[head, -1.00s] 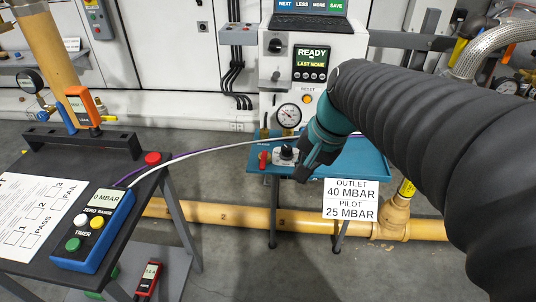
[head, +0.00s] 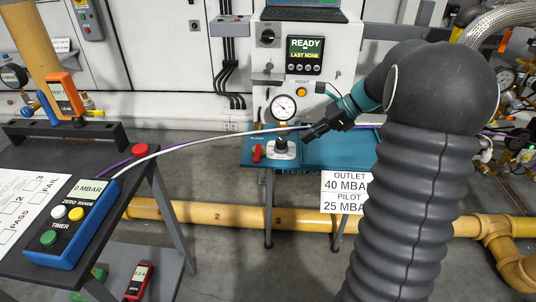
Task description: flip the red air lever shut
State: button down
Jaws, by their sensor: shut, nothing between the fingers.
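A small red part (head: 257,153), which looks like the red air lever, stands at the left end of the teal bench (head: 345,152). It is too small to tell which way it is turned. A black knob on a white base (head: 282,149) stands just right of it. My gripper (head: 306,134) is shut and empty. It points left, above and to the right of the knob, apart from the red part.
A white control panel (head: 317,45) with a READY screen and a round gauge (head: 283,108) stands behind the bench. A white hose (head: 210,140) crosses behind my fingertips. A black table (head: 110,190) with a blue meter (head: 75,228) is at left.

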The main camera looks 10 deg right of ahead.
aim_at(257, 153)
jog(key=b+x, duration=0.2)
jog(key=x, duration=0.8)
jog(key=shift+a+f, duration=0.1)
jog(key=shift+f, duration=0.1)
jog(key=shift+w+a+r, duration=0.1)
jog(key=shift+w+a, duration=0.1)
jog(key=shift+a, duration=0.35)
jog(key=shift+w+a, duration=0.15)
jog(key=shift+a, duration=0.45)
jog(key=shift+w+a+b, duration=0.25)
jog(key=shift+a+b, duration=0.05)
jog(key=shift+a, duration=0.4)
jog(key=shift+r, duration=0.1)
